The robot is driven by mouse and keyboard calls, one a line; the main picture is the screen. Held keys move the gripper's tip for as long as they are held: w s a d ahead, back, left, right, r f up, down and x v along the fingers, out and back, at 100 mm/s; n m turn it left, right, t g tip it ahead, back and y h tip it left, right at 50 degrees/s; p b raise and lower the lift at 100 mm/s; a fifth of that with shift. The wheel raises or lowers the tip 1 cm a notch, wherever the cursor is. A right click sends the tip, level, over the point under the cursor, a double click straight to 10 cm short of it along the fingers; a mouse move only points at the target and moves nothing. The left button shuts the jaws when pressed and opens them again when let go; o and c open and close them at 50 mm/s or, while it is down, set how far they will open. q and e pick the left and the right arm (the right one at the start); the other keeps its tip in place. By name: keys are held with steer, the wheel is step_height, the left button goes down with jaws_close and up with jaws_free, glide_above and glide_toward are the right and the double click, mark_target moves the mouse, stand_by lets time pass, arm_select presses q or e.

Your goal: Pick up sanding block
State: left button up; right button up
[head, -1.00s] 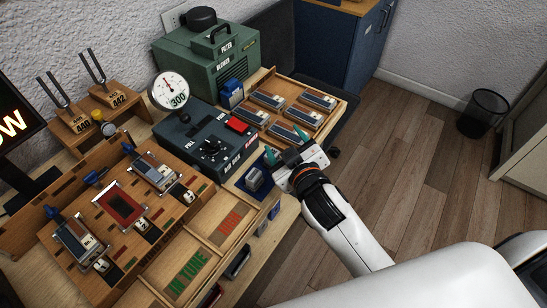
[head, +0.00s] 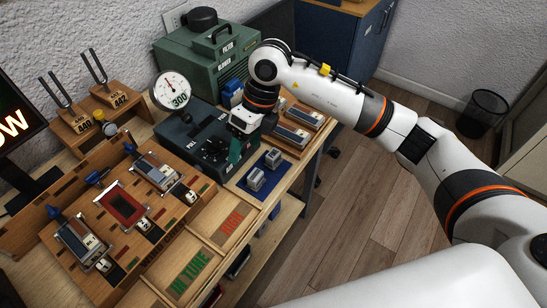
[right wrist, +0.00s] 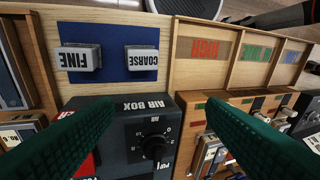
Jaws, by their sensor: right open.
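Two small grey-white sanding blocks lie on a dark blue mat (head: 271,178). In the right wrist view they read FINE (right wrist: 80,57) and COARSE (right wrist: 142,62). In the head view one block (head: 256,179) is nearer and the other (head: 273,159) is farther back, their labels unreadable. My right gripper (head: 226,152) points down over the dark air box, left of the mat, apart from both blocks. Its green fingers are open and empty in the right wrist view (right wrist: 160,108). My left gripper is not in view.
The air box (head: 196,140) with knob and switches stands beside the mat. A wooden tray of metal parts (head: 318,100) lies behind, partly covered by my right arm. The IN TUNE and HIGH trays (head: 215,225) are in front. Floor lies right of the bench.

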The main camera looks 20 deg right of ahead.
steer(key=w+d+r+h, duration=0.1)
steer(key=w+d+h, duration=0.1)
steer(key=d+h, duration=0.35)
steer(key=y+p, duration=0.2)
glide_above(274, 153)
steer(key=shift+m+t, duration=0.3)
steer(key=shift+m, duration=0.1)
steer(key=f, duration=0.5)
steer(key=shift+s+a+f, duration=0.15)
steer(key=shift+s+a, duration=0.05)
steer(key=shift+s, duration=0.1)
steer(key=f, duration=0.1)
steer(key=f+p, duration=0.1)
steer(key=f, duration=0.3)
steer(key=shift+w+d+f, duration=0.15)
steer(key=shift+w+f, duration=0.1)
steer(key=shift+w, duration=0.05)
steer(key=shift+f, duration=0.4)
steer(key=shift+c, duration=0.2)
steer(key=c, duration=1)
step_height(274, 153, up, 10)
steer(key=shift+r+b, duration=0.1)
steer(key=shift+b, duration=0.8)
